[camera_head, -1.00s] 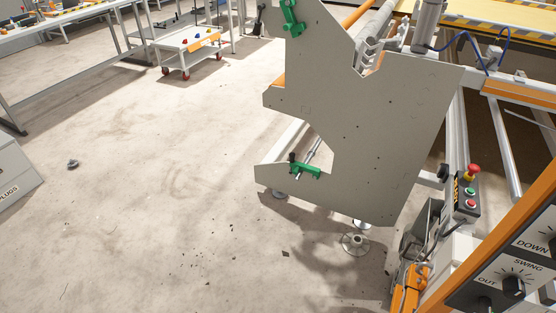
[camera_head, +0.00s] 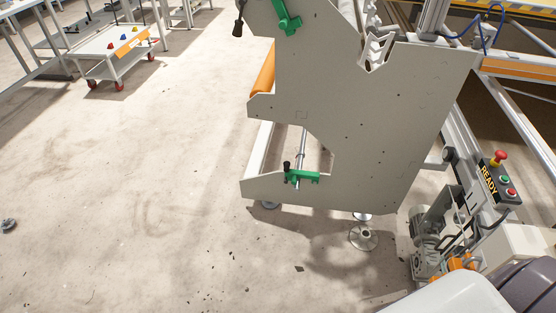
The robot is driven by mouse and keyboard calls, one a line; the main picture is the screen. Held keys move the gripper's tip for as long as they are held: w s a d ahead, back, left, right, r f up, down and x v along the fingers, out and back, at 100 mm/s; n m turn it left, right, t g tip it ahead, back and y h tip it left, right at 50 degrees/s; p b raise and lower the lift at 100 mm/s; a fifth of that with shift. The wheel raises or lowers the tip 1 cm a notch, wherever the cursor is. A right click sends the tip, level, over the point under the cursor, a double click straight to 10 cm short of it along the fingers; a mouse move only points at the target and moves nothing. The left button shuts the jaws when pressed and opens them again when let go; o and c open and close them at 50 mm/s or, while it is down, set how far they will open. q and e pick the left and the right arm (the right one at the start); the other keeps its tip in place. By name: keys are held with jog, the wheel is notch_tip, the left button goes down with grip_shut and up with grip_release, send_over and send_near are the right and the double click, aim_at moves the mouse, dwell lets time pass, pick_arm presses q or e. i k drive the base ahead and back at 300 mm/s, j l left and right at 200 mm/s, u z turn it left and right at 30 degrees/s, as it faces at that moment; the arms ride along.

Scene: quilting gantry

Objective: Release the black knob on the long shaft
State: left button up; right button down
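A small black knob (camera_head: 287,166) stands upright at the left end of a green bracket (camera_head: 303,177), low on the large grey side plate (camera_head: 370,130). A long silver shaft (camera_head: 301,146) runs at the bracket and back behind the plate's notch. I cannot tell exactly how the knob joins the shaft. A second black knob-like handle (camera_head: 238,28) hangs at the plate's upper left edge, near another green bracket (camera_head: 287,18). Neither of my grippers is in view, and nothing is touching either knob.
A control box (camera_head: 498,180) with a red button and a motor unit (camera_head: 435,235) stand right of the plate. Round feet (camera_head: 363,237) stand on the floor below it. A white trolley (camera_head: 118,55) is at upper left.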

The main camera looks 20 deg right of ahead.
aim_at(286, 164)
jog(key=i+l, duration=0.2)
jog(key=i, duration=0.35)
jog(key=i+l, duration=0.15)
jog(key=i, duration=0.4)
